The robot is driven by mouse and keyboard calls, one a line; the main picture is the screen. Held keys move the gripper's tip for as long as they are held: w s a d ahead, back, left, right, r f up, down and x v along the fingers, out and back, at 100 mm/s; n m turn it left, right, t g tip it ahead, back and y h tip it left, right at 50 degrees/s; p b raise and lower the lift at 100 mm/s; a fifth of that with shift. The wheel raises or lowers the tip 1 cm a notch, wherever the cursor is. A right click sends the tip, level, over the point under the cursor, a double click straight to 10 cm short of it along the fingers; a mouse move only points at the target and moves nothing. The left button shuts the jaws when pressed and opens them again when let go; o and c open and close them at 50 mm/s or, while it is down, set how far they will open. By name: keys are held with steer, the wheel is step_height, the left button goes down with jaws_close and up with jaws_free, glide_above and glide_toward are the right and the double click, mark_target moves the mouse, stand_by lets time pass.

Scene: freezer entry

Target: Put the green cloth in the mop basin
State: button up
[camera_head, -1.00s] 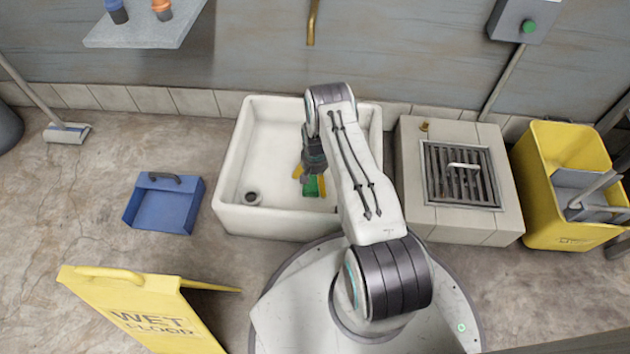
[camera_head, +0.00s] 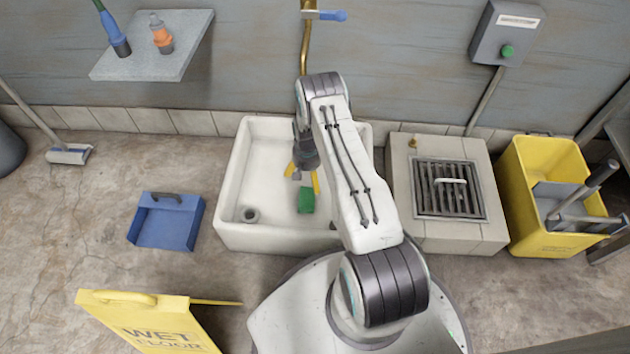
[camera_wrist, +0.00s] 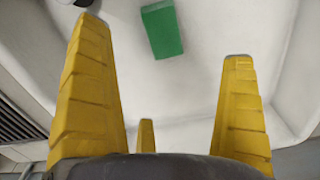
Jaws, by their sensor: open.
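The green cloth (camera_head: 307,200) lies inside the white mop basin (camera_head: 228,205), on its floor near the front and right of the drain hole. In the wrist view the cloth (camera_wrist: 162,29) is a small green block shape on the white basin floor (camera_wrist: 203,60), beyond the fingertips and clear of them. My gripper (camera_head: 302,172) has yellow fingers and hangs over the basin, just behind the cloth in the head view. In the wrist view its fingers (camera_wrist: 165,45) are spread wide with nothing between them. My arm covers part of the basin's right side.
A blue dustpan (camera_head: 166,221) lies left of the basin, with a yellow wet-floor sign (camera_head: 150,320) in front. A grated drain block (camera_head: 449,189) and yellow mop bucket (camera_head: 552,190) stand right. A tap (camera_head: 306,45) and grey shelf (camera_head: 150,60) are on the wall.

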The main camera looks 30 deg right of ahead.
steer(key=s+a+r+n+t, duration=0.1)
steer(key=s+a+r+n, duration=0.15)
steer(key=r, duration=1.35)
steer(key=s+a+r+n, duration=0.15)
steer(key=a+r, duration=0.25)
steer(key=r, duration=1.2)
steer(key=s+a+r+n, duration=0.1)
steer(key=s+a+r, duration=0.1)
steer(key=s, duration=0.6)
steer(key=s+a+r+t, duration=0.1)
steer(key=s+a+r, duration=0.1)
steer(key=s+r, duration=0.3)
steer(key=s+a+r+n, duration=0.1)
steer(key=s+r, duration=0.3)
steer(key=s, duration=0.7)
steer(key=shift+s+a+r+n, duration=0.15)
steer(key=shift+a+r+n, duration=0.15)
steer(key=shift+a, duration=0.15)
step_height(320, 180, up, 35)
steer(key=t+p, duration=0.1)
steer(key=p, duration=3.2)
steer(key=shift+p, duration=0.3)
